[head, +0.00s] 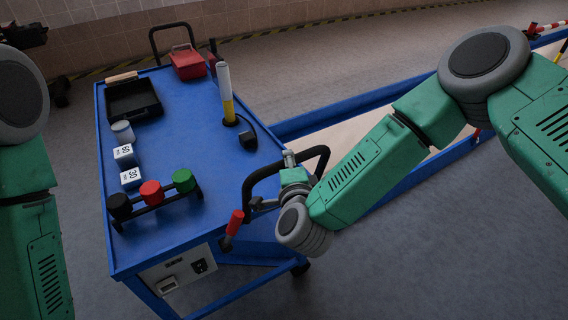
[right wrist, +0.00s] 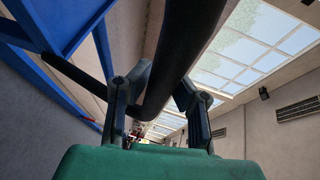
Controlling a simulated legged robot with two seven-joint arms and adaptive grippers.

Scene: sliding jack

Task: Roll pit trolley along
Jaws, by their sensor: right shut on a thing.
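The pit trolley (head: 190,130) is a blue cart with a flat top, standing left of centre in the head view. A black bar handle (head: 322,158) sticks out from its near right side. My right gripper (head: 282,178) is at this handle and shut on it. In the right wrist view, the black handle (right wrist: 185,45) runs between the two fingers of my right gripper (right wrist: 158,100). The wrist partly hides the handle in the head view. My left arm shows at the left edge, but I cannot make out its gripper.
On the trolley top are a black tray (head: 133,100), a red box (head: 187,64), white blocks (head: 125,154), coloured knobs on a rack (head: 151,193) and a yellow-white cylinder (head: 226,95). A red-gripped lever (head: 235,222) is near the handle. A long blue-edged frame (head: 350,106) lies right. Grey floor is open in front.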

